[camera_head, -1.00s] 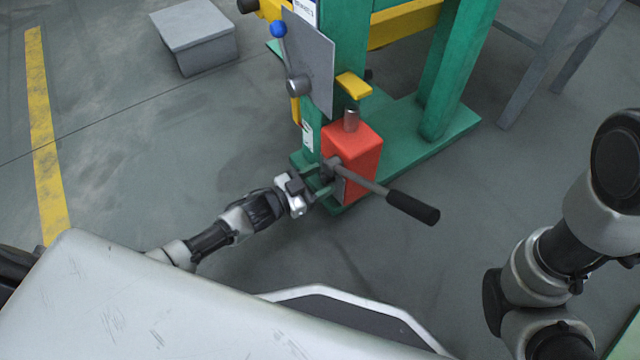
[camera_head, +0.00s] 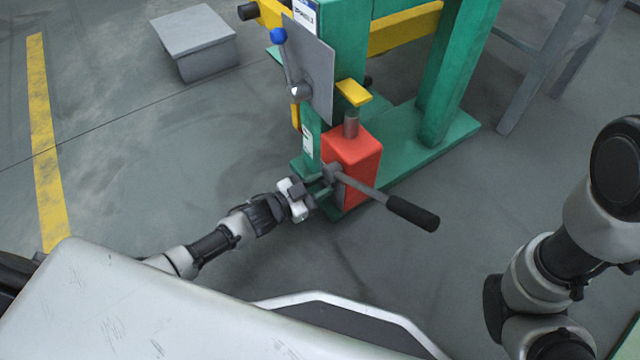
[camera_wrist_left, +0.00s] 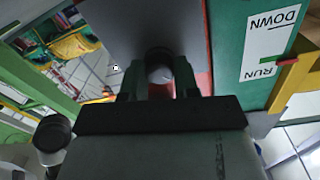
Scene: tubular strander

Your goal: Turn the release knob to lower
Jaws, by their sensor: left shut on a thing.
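The red jack body (camera_head: 352,163) stands upright on the green base of the machine, with a metal ram on top. A grey lever with a black grip (camera_head: 413,214) sticks out of it to the lower right. My left gripper (camera_head: 325,184) reaches in from the left, at the lower left side of the jack. In the left wrist view its dark fingers are shut on a small round grey knob (camera_wrist_left: 159,72), taken as the release knob. Its body is mostly hidden by the fingers. My right arm shows at the right, its gripper out of view.
A grey plate with a blue-balled lever (camera_head: 279,35) and a yellow bracket (camera_head: 353,92) are above the jack. A label reading DOWN and RUN (camera_wrist_left: 268,45) shows in the left wrist view. A grey box (camera_head: 205,61) stands on the floor, which is clear at left.

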